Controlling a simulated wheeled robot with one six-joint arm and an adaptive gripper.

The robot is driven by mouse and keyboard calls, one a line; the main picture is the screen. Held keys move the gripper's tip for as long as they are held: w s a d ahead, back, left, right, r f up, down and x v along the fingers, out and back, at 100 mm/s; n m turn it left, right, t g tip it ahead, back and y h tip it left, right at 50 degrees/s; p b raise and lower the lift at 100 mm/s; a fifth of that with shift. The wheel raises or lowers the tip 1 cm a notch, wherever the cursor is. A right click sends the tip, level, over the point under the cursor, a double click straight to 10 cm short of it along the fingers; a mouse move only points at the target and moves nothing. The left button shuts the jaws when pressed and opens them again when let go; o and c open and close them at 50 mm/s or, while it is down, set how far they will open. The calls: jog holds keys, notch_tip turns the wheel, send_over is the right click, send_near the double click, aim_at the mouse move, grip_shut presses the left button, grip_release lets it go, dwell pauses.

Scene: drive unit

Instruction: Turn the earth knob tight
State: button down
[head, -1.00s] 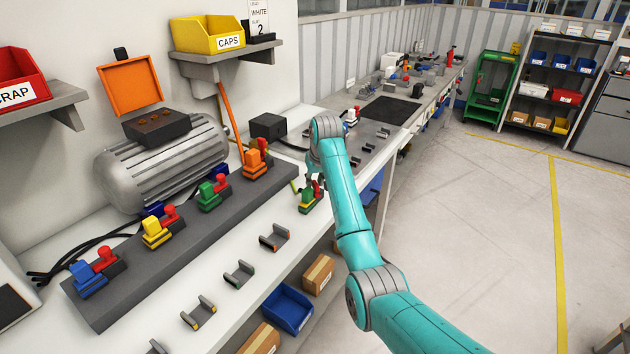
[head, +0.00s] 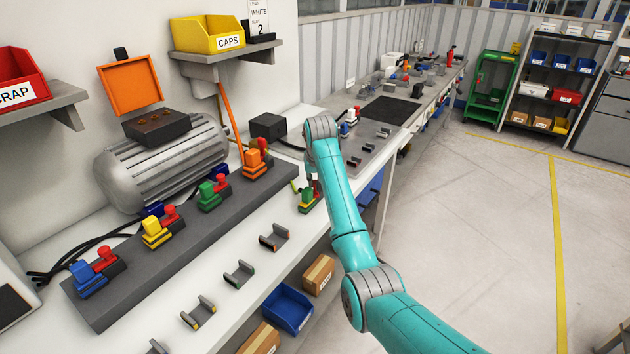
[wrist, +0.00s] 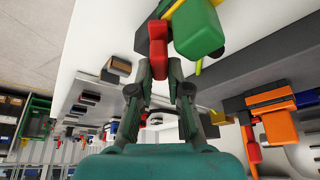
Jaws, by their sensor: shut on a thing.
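The earth knob is a red knob (wrist: 157,48) beside a green block (wrist: 198,28) with yellow parts, at the top of the wrist view. In the head view the green block (head: 308,203) stands on the white bench near its front edge, with the red knob partly hidden by my arm. My gripper (wrist: 158,72) has its two dark fingers closed on the red knob from either side. In the head view my gripper (head: 314,182) is mostly hidden behind my teal arm. How tight the knob is cannot be told.
A dark rail (head: 140,290) carries blue, yellow, green and orange blocks with red knobs. A grey motor (head: 165,160) stands behind it. Several small holders (head: 239,273) lie along the bench front, above a blue bin (head: 288,308). The floor at right is clear.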

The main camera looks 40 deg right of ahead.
jog(key=m+g+h, duration=0.1)
jog(key=m, duration=0.3)
jog(key=shift+s+m+g+h, duration=0.1)
jog(key=shift+m+g+h, duration=0.5)
jog(key=shift+m, duration=1.5)
jog(key=shift+d, duration=0.1)
jog(key=c, duration=1.4)
grip_release()
jog(key=v, duration=1.2)
